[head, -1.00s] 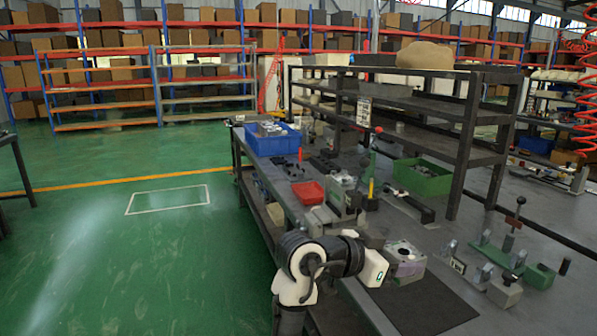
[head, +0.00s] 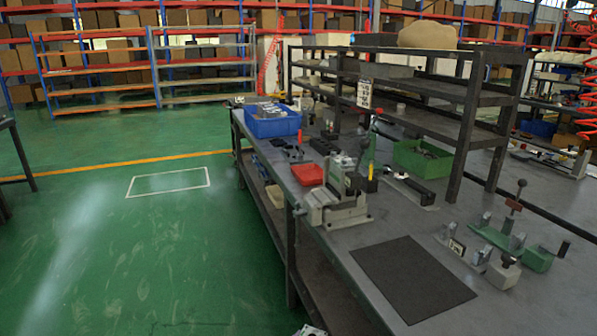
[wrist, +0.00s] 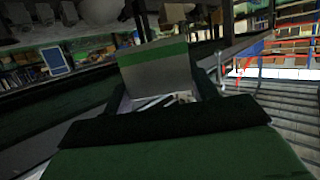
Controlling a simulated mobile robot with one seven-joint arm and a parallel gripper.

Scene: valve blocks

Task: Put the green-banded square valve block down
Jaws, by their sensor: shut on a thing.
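The green-banded square valve block (wrist: 155,62) shows in the wrist view as a grey block with a green stripe near its top. My gripper (wrist: 165,92) is shut on it; the dark fingers are partly hidden in the dim picture. In the head view my arm is out of sight. A small grey piece (head: 310,331) shows at the bottom edge, and I cannot tell whether it is the block. The dark mat (head: 412,278) on the bench is bare.
A grey vise-like fixture (head: 336,208) stands left of the mat. Behind it are a red tray (head: 307,174), a blue bin (head: 272,122) and a green bin (head: 422,160). Green and grey clamp fixtures (head: 505,240) stand right of the mat. The floor on the left is open.

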